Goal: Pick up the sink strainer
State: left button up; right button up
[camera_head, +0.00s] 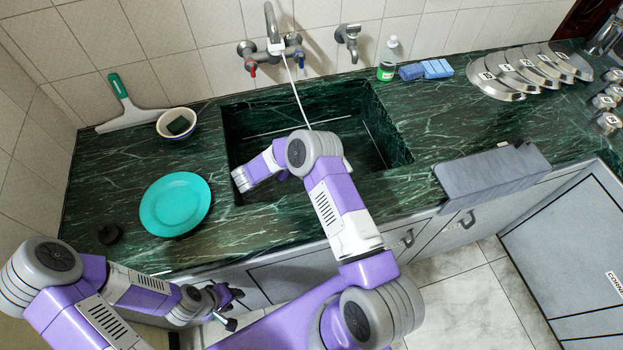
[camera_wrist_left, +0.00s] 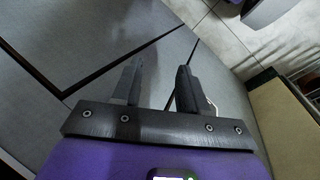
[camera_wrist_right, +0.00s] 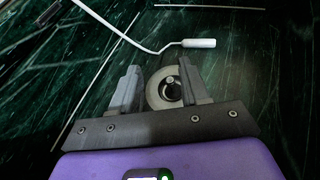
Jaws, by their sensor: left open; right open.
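The sink strainer (camera_wrist_right: 166,88), a round metal piece with a pale rim and dark centre knob, shows in the right wrist view on the dark green sink floor. My right gripper (camera_wrist_right: 162,82) is open, with one finger on each side of the strainer in that picture; I cannot tell whether they touch it. In the head view my right arm reaches into the sink (camera_head: 395,150), hiding the strainer and right fingertips. My left gripper (camera_head: 230,308) is open and empty, low in front of the cabinets; its fingers also show in the left wrist view (camera_wrist_left: 157,85).
A white hose (camera_head: 297,95) hangs from the faucet (camera_head: 273,45) into the sink, its end (camera_wrist_right: 198,43) close beyond the strainer. A turquoise plate (camera_head: 175,203), a bowl (camera_head: 168,124), a squeegee (camera_head: 125,105) and a small black item (camera_head: 110,233) lie left of the sink.

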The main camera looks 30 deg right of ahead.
notch_tip(320, 180, down, 8)
jog(key=b, duration=0.6)
jog(key=b+x, duration=0.3)
jog(key=x, duration=0.4)
jog(key=shift+d+f, duration=0.2)
jog(key=shift+d, duration=0.05)
jog(key=shift+r, duration=0.1)
grip_shut()
